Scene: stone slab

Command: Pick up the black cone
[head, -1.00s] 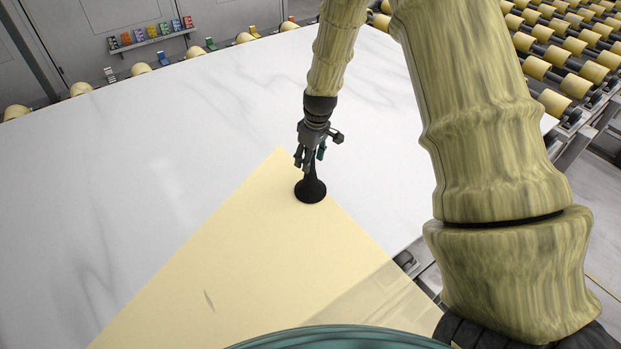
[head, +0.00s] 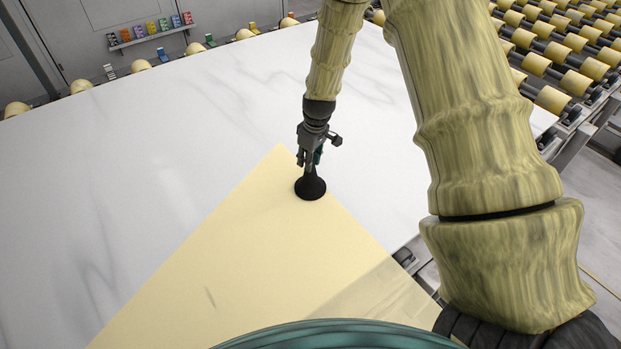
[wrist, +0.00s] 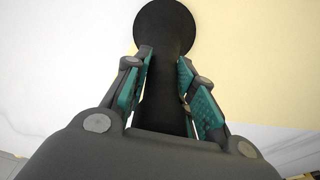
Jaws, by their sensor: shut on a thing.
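The black cone (head: 311,187) has a wide round base and a narrow upper part. In the head view it stands upright at the far corner of a pale yellow area on the white slab, with its base seemingly on the surface. My gripper (head: 309,163) is above the base, shut on the cone's narrow upper part. In the wrist view the black cone (wrist: 165,32) runs between the teal pads of my gripper (wrist: 167,75). The pads hide part of its sides, and the gripper body hides its upper end.
The white stone slab (head: 130,160) is broad and clear around the cone. Rollers (head: 560,60) stand beyond its right edge. A small shelf (head: 150,38) with coloured items is on the back wall.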

